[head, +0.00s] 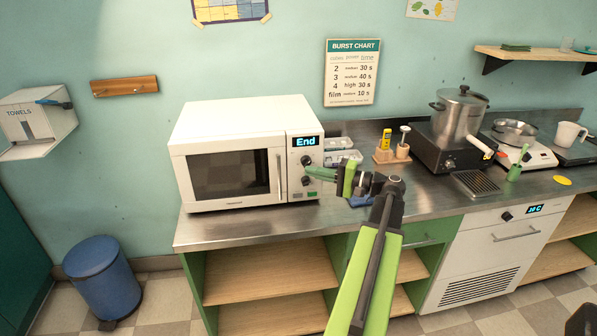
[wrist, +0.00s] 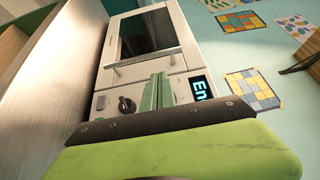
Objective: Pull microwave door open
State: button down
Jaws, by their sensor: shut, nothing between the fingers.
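The white microwave (head: 228,120) stands on the left end of the steel counter. Its door (head: 231,174) has a dark window and looks shut. A vertical white handle (head: 280,175) runs along the door's right edge. The display (head: 306,141) reads "End". My gripper (head: 308,172) is in front of the control panel, right of the handle, with its green fingers pointing left. In the wrist view the closed fingers (wrist: 157,92) point toward the door handle (wrist: 144,58), with a small gap visible. A control knob (wrist: 126,104) shows beside them. The fingers hold nothing.
The steel counter (head: 225,227) is clear at its front left edge. Right of the microwave are clear containers (head: 340,157) and a wooden holder (head: 392,153). A large pot (head: 460,112) stands further right. Open shelves (head: 265,271) are below.

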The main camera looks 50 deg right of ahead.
send_near(270, 163)
jog(key=x, duration=0.4)
jog(key=shift+w, duration=0.1)
